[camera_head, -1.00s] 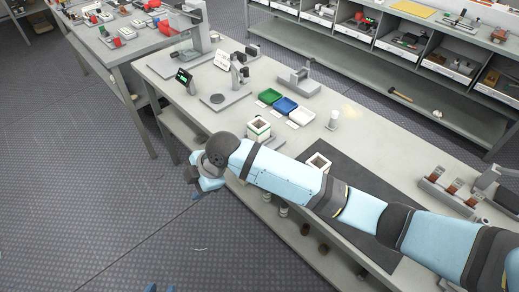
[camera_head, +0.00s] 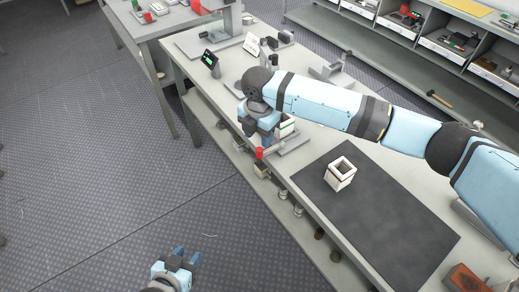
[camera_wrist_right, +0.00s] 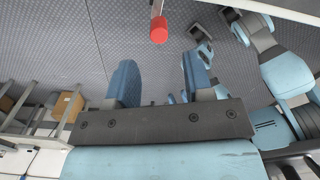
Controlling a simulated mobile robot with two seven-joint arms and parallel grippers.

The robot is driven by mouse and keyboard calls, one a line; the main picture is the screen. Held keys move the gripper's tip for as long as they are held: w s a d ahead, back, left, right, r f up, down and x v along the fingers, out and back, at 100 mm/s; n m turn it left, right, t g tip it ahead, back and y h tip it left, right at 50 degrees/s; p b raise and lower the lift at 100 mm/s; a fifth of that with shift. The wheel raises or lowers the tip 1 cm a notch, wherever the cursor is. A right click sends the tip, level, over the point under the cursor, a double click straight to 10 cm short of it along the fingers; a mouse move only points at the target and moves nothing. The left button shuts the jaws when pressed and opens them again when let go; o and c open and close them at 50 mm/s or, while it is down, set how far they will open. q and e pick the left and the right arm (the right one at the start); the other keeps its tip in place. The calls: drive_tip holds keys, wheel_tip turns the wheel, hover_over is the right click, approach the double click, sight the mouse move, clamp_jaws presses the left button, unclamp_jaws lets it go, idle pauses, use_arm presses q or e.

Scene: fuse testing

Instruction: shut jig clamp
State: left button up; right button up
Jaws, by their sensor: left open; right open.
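The jig clamp's red-tipped handle (camera_head: 259,153) sticks out over the front edge of the bench; its red cap (camera_wrist_right: 159,29) shows at the top of the right wrist view. The jig base (camera_head: 295,144) lies on the bench, with a white box (camera_head: 288,125) on it, partly hidden by my right arm. My right gripper (camera_head: 259,132) is open beside the jig, close to the handle. In the wrist view its open fingers (camera_wrist_right: 161,80) are apart and empty, with the red cap beyond them. My left gripper (camera_head: 186,257) is open and empty over the floor, low in the head view.
A dark mat (camera_head: 370,215) on the bench carries another white open-topped box (camera_head: 341,168). A small screen (camera_head: 210,60) stands further back. A second table (camera_head: 165,30) and shelving (camera_head: 400,50) lie beyond. My right arm hides part of the bench.

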sight(259, 150)
wheel_tip(259, 150, down, 7)
drive_tip(key=shift+f, duration=0.1)
idle(0.3)
clamp_jaws()
